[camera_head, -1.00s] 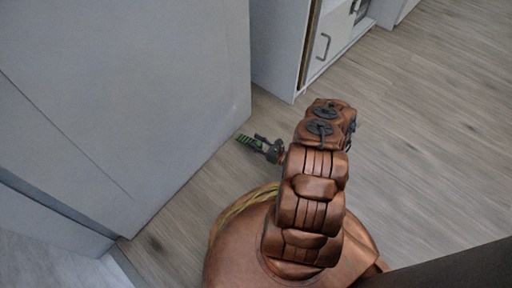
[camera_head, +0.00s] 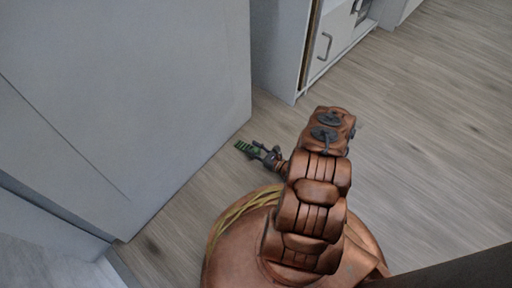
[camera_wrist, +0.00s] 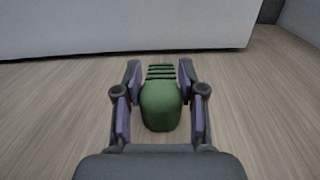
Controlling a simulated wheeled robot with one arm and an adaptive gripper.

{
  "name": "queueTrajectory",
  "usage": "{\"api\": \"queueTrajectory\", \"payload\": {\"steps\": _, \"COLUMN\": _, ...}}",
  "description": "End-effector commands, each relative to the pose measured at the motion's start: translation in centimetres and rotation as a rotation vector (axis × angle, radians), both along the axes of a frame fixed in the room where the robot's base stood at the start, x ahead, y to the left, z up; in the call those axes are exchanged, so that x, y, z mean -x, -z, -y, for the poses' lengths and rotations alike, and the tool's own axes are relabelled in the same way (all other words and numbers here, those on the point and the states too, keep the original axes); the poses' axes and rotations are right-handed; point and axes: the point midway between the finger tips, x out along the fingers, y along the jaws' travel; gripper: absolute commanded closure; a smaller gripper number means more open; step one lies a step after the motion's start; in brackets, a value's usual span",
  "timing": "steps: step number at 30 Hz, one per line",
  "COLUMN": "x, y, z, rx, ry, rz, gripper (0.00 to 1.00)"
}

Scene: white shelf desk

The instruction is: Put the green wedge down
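The green wedge (camera_wrist: 161,106) sits between the two fingers of my gripper (camera_wrist: 160,80) in the wrist view. Its rounded end faces the camera and its dark-striped end points away. The far purple finger pads lie close along both its sides, and my gripper looks shut on it. In the head view the wedge (camera_head: 243,147) shows at the end of my gripper (camera_head: 259,151), left of my arm and low over the floor. I cannot tell whether its underside touches the floor.
A large pale grey panel (camera_head: 130,90) stands on the left, close beyond the wedge. A white cabinet (camera_head: 325,45) with a handle stands at the back. The wooden floor (camera_head: 430,130) is clear to the right.

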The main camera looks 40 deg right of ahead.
Motion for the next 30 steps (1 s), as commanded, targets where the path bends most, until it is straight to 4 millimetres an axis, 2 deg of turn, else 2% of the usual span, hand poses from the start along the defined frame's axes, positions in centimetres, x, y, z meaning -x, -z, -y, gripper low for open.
{"api": "queueTrajectory", "payload": {"steps": 1, "x": 0.0, "y": 0.0, "z": 0.0, "rx": 0.0, "ry": 0.0, "rz": 0.0, "gripper": 0.54}}
{"api": "queueTrajectory", "payload": {"steps": 6, "x": 0.0, "y": 0.0, "z": 0.0, "rx": 0.0, "ry": 0.0, "rz": 0.0, "gripper": 0.36}}
{"api": "queueTrajectory", "payload": {"steps": 7, "x": 0.0, "y": 0.0, "z": 0.0, "rx": 0.0, "ry": 0.0, "rz": 0.0, "gripper": 0.35}}
{"api": "queueTrajectory", "payload": {"steps": 20, "x": 0.2, "y": -0.6, "z": 0.1, "rx": 0.0, "ry": 0.001, "rz": -0.001, "gripper": 0.35}}
{"api": "queueTrajectory", "payload": {"steps": 30, "x": 6.0, "y": -0.2, "z": 2.0, "rx": 0.0, "ry": 0.006, "rz": -0.002, "gripper": 0.35}}
